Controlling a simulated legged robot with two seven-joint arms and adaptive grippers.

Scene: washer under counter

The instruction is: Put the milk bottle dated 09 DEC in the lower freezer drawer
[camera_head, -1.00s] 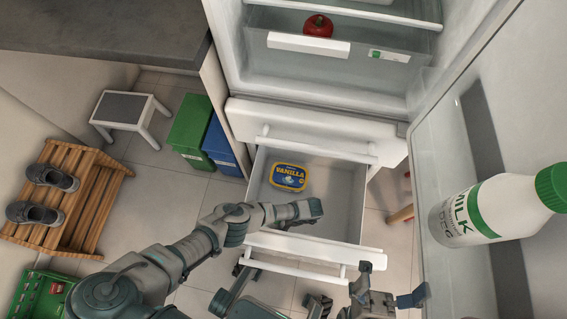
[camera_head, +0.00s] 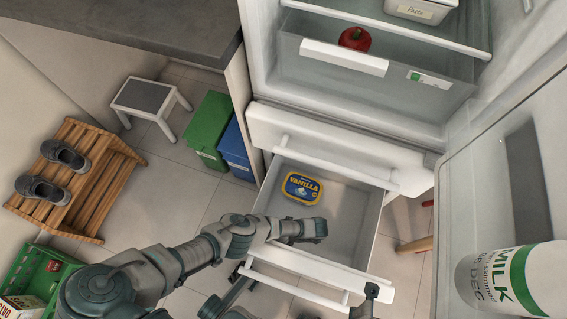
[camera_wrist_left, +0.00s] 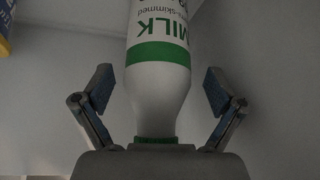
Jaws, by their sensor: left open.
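In the left wrist view a white milk bottle (camera_wrist_left: 160,85) with a green band and green cap lies between the spread fingers of my left gripper (camera_wrist_left: 158,78), with gaps on both sides. Its date is not readable. In the head view my left gripper (camera_head: 310,230) is over the open lower freezer drawer (camera_head: 367,230), and this bottle is hidden. Another milk bottle (camera_head: 505,283) stands at the fridge door, lower right; "DEC" shows, but its day is not readable. A dark part at the bottom may belong to my right gripper; its fingers are not clear.
A vanilla tub (camera_head: 302,187) lies in the drawer; its edge shows in the left wrist view. The open fridge door (camera_head: 480,190) bounds the right side. A fridge shelf drawer holds a red apple-like item (camera_head: 355,39). Bins, a stool and a shoe rack stand left.

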